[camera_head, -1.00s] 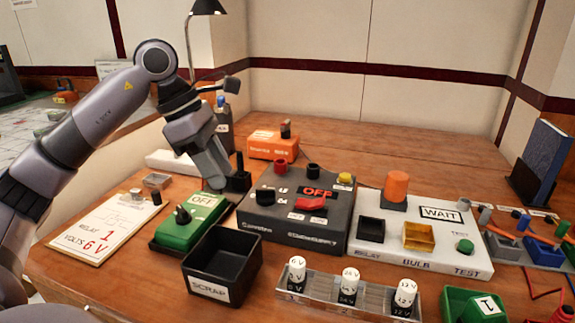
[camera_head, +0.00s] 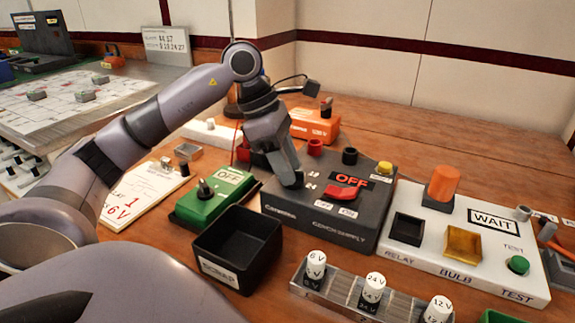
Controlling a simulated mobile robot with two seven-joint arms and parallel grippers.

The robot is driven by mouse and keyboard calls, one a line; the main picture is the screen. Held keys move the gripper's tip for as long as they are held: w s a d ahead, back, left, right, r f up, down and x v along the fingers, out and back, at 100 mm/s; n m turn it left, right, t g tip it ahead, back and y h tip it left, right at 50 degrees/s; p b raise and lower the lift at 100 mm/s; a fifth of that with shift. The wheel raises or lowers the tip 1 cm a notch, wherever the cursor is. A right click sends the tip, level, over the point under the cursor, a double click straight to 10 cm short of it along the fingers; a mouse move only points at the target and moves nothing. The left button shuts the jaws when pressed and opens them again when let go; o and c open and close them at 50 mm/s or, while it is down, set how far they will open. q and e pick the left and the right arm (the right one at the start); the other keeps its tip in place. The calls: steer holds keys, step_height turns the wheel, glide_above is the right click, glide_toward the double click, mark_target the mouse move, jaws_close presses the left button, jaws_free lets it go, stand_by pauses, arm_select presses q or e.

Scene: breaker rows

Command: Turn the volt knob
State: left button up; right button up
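The dark grey power supply box (camera_head: 330,215) stands in the middle of the table, with an "OFF" display, a red switch (camera_head: 345,192) and small voltage marks on its top. My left gripper (camera_head: 290,182) points down over the left part of that top, where the black volt knob sits. The knob is hidden behind the gripper. I cannot tell whether the fingers touch it or how far apart they are. A card (camera_head: 140,192) at the left reads relay 1, 6 V. My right gripper is not in view.
A green box (camera_head: 213,200) with its own black knob stands left of the supply. In front is the black scrap bin (camera_head: 238,250). A white test panel (camera_head: 465,245) is at the right, and a rack (camera_head: 350,292) of white-topped parts is in front.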

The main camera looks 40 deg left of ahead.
arm_select(q)
jaws_close()
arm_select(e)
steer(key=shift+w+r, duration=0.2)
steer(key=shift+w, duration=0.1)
